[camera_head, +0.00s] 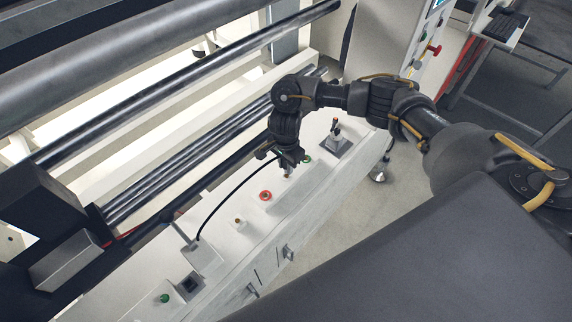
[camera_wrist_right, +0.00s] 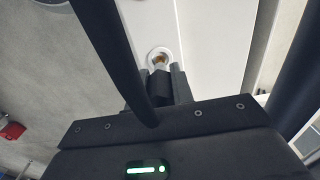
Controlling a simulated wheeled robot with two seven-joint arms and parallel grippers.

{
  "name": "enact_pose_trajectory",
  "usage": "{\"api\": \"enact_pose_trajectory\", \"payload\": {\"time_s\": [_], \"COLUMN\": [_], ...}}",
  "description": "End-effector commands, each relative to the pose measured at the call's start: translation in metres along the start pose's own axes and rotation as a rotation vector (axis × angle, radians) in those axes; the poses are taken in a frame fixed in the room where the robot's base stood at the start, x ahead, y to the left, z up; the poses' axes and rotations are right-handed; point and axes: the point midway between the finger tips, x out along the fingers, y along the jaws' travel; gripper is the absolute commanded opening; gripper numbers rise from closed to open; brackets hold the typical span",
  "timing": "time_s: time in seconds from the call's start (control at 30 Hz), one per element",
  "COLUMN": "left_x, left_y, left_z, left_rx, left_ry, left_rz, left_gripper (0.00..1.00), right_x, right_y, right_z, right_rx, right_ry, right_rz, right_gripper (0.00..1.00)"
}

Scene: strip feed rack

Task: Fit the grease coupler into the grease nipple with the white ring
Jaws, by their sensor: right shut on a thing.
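My right gripper (camera_head: 290,158) is above the white panel, pointing down. It is shut on a dark grease coupler (camera_wrist_right: 160,88), which is mostly hidden by the fingers. A black hose (camera_head: 225,195) arcs from the panel up to the gripper; it also crosses the right wrist view (camera_wrist_right: 118,55). In that view a brass nipple with a white ring (camera_wrist_right: 158,57) shows just past the fingertips; I cannot tell whether the coupler touches it. In the head view a red-ringed nipple (camera_head: 265,196) and a green ring (camera_head: 307,160) are near the gripper. My left gripper is out of view.
A small brass-tipped fitting (camera_head: 238,221) stands on the panel nearer the hose foot. Long metal rollers (camera_head: 190,85) run behind the panel. A green button (camera_head: 164,298) is at its near end.

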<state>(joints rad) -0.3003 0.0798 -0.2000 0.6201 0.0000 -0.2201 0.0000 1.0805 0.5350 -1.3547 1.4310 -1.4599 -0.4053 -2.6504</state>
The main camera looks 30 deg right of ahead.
Motion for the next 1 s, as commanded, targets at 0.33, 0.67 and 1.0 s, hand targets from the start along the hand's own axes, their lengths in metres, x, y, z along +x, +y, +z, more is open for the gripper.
{"api": "enact_pose_trajectory", "payload": {"time_s": [0.33, 0.67, 1.0], "left_x": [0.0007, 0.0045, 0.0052], "left_y": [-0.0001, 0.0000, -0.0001], "left_z": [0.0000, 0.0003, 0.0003], "left_rx": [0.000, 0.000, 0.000], "left_ry": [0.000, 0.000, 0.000], "left_rz": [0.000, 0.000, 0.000], "left_gripper": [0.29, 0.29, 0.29], "right_x": [-0.0001, 0.0010, 0.0000], "right_y": [0.0001, -0.0001, -0.0001], "right_z": [-0.0002, -0.0005, -0.0006], "right_rx": [0.001, 0.001, 0.001], "right_ry": [0.000, 0.001, 0.001], "right_rz": [0.000, 0.000, 0.000], "right_gripper": [0.01, 0.01, 0.01]}}
